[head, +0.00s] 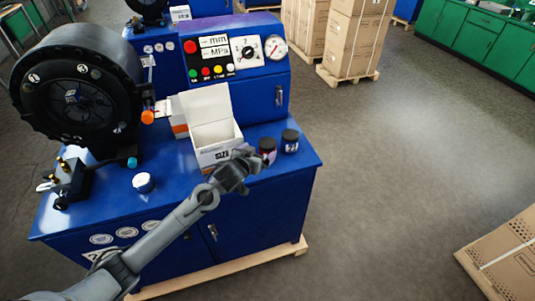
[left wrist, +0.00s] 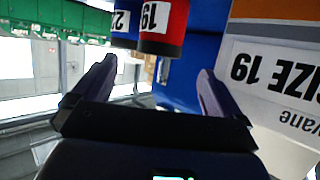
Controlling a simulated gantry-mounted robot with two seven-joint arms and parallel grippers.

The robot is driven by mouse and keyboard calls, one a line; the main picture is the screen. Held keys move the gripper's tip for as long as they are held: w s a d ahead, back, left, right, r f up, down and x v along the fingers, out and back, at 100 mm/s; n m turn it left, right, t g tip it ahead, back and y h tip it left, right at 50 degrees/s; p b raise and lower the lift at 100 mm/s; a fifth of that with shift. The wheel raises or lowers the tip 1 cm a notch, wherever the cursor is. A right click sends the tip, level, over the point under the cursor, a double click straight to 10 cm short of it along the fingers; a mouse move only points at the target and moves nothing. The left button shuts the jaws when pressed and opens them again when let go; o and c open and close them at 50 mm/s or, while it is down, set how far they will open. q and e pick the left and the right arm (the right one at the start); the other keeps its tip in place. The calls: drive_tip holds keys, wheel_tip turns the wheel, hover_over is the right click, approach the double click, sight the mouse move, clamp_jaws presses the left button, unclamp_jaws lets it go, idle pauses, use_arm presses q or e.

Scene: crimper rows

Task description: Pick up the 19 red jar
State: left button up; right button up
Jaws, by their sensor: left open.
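The red jar labelled 19 (left wrist: 172,28) shows upside down at the top of the left wrist view, in front of the open fingers. In the head view it is the dark-lidded jar (head: 267,149) on the blue machine top, partly hidden by my gripper. My left gripper (head: 246,158) is open beside it, between the white box and the jar. In the left wrist view the two fingers (left wrist: 157,70) stand apart with nothing between them. Whether a finger touches the jar, I cannot tell. My right gripper is not in view.
A dark jar (head: 290,140) labelled 22 stands close to the right of the red jar. An open white box (head: 228,154), marked size 19 in the wrist view, stands left.

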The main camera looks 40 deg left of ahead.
sight(266, 145)
use_arm(q)
drive_tip(key=x, duration=0.3)
drive_tip(key=shift+w, duration=0.1)
drive_tip(key=shift+w+a+f+b, duration=0.15)
drive_tip(key=shift+w+f+b, duration=0.2)
drive_tip(key=shift+w, duration=0.2)
drive_tip(key=shift+b+x, duration=0.45)
drive_tip(key=shift+x, duration=1.75)
drive_tip(key=c, duration=1.4)
drive_tip(key=shift+r, duration=0.15)
drive_tip(key=c, duration=0.3)
drive_tip(key=shift+r, duration=0.1)
drive_tip(key=shift+c, duration=0.2)
